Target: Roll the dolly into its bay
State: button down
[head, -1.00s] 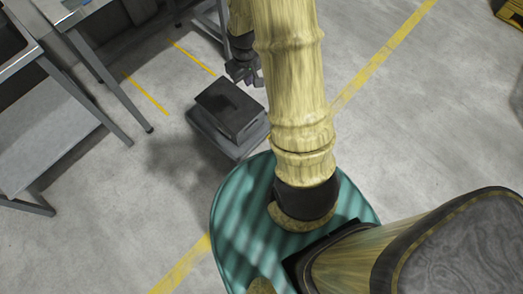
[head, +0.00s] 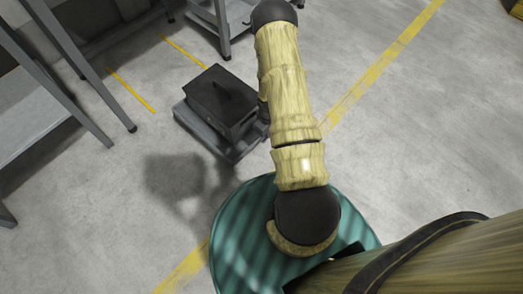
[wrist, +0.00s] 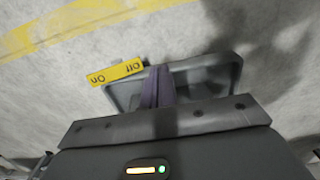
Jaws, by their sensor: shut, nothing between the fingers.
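The dolly is a low grey platform (head: 199,128) on the floor, with a dark box (head: 215,97) on top. It stands just in front of two parallel yellow floor lines that mark a bay, the left line (head: 131,90) and the right line (head: 184,51). In the head view my forearm hides most of my gripper; a dark part of my arm's end shows low at the dolly's right side. In the wrist view my gripper (wrist: 158,72) is shut and empty, in front of the dolly's grey rim (wrist: 226,72). I cannot tell whether it touches.
A metal table (head: 45,110) stands left, its leg near the left bay line. Another grey frame (head: 222,30) stands behind the bay, at its right. A long yellow floor line (head: 385,65) runs right. A yellow Off/On label (wrist: 117,73) shows in the wrist view.

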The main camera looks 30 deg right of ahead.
jog(key=shift+s+d+f, duration=0.1)
jog(key=shift+s+f, duration=0.05)
jog(key=shift+f, duration=0.6)
jog(key=shift+s+f, duration=0.1)
jog(key=shift+f, duration=0.6)
jog(key=shift+f, duration=0.1)
jog(key=w+a+f+b, duration=0.1)
jog(key=w+f+b, duration=0.2)
jog(key=f+b, duration=0.5)
jog(key=shift+w+a+f, duration=0.2)
jog(key=shift+w+f, duration=0.2)
jog(key=shift+f, duration=0.5)
